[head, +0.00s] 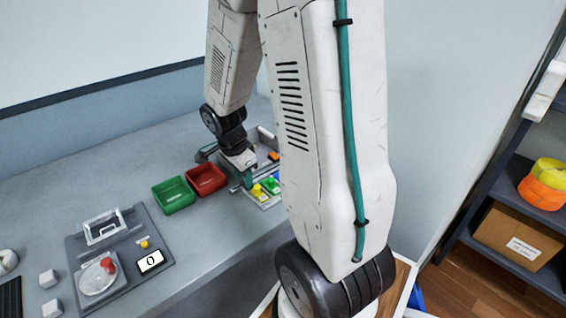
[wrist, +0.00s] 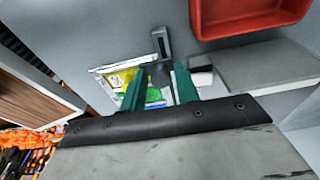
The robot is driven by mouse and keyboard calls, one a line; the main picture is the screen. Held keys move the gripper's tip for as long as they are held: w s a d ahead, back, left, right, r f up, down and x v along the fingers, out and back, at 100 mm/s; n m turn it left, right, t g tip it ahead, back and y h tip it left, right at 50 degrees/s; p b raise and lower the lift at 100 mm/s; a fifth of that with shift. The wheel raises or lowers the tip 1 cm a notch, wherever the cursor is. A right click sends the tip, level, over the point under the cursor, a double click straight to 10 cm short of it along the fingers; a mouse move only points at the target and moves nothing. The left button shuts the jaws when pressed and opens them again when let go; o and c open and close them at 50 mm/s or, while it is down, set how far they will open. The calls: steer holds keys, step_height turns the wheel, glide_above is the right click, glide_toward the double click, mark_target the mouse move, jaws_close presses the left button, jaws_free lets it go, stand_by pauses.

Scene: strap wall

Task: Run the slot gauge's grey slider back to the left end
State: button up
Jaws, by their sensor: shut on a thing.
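The slot gauge (wrist: 160,42) shows in the wrist view as a narrow grey bar with a dark slot, running up from between my fingertips. My gripper (wrist: 158,86) has teal fingers, one on each side of a dark grey block that I take for the slider (wrist: 158,71). The fingers are shut on it, and they and the black palm edge hide part of it. In the head view my gripper (head: 246,177) is down at the bench beyond my arm. The slider cannot be made out there, so its place along the slot is unclear.
A red bin (head: 206,178) and a green bin (head: 173,194) stand left of my gripper. A pale tray (head: 266,205) with yellow and green pieces lies close by on the right. A grey panel (head: 120,260) with a red knob sits at the front left.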

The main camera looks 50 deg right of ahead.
steer(key=shift+w+a+f, duration=0.1)
steer(key=shift+a+f, duration=0.1)
steer(key=shift+a, duration=0.55)
steer(key=shift+a+f, duration=0.2)
steer(key=shift+a, duration=0.55)
steer(key=o, duration=0.6)
steer(key=shift+w+d+r, duration=0.1)
steer(key=shift+w+r, duration=0.1)
steer(key=shift+r, duration=2.9)
steer(key=shift+w, duration=0.1)
